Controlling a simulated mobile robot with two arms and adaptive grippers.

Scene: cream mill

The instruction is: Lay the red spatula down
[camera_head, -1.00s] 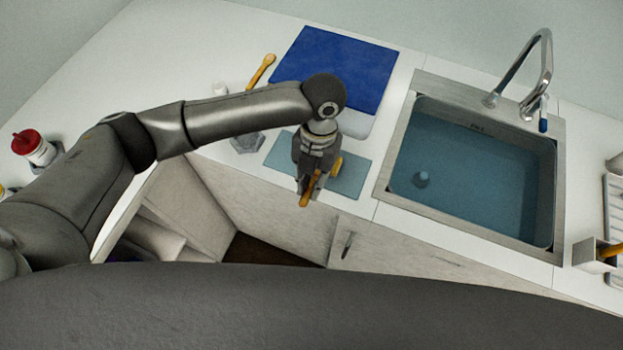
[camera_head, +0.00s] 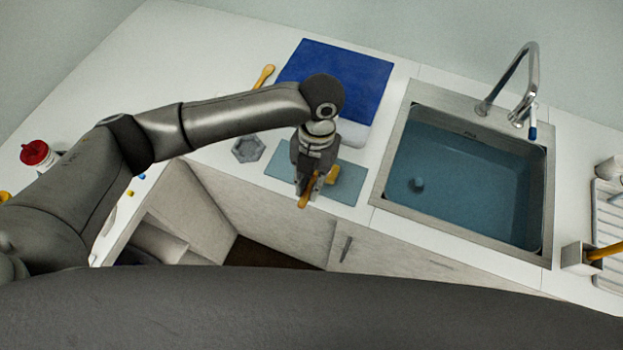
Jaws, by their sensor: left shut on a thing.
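My left gripper (camera_head: 308,188) is over the teal mat (camera_head: 350,188) near the counter's front edge. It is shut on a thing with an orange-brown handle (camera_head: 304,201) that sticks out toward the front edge. A yellow piece (camera_head: 333,174) shows just right of the fingers; I cannot tell whether it belongs to the held thing. No red spatula part shows, and the gripper hides much of what it holds. I cannot tell whether the held thing touches the mat. My right gripper is not in view.
A blue board (camera_head: 340,70) lies behind the gripper. A grey hexagonal dish (camera_head: 248,149) and a wooden-coloured utensil (camera_head: 264,76) lie left. The sink (camera_head: 470,185) is right. A red-lidded jar (camera_head: 36,152) stands far left. A cabinet (camera_head: 190,210) is open below.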

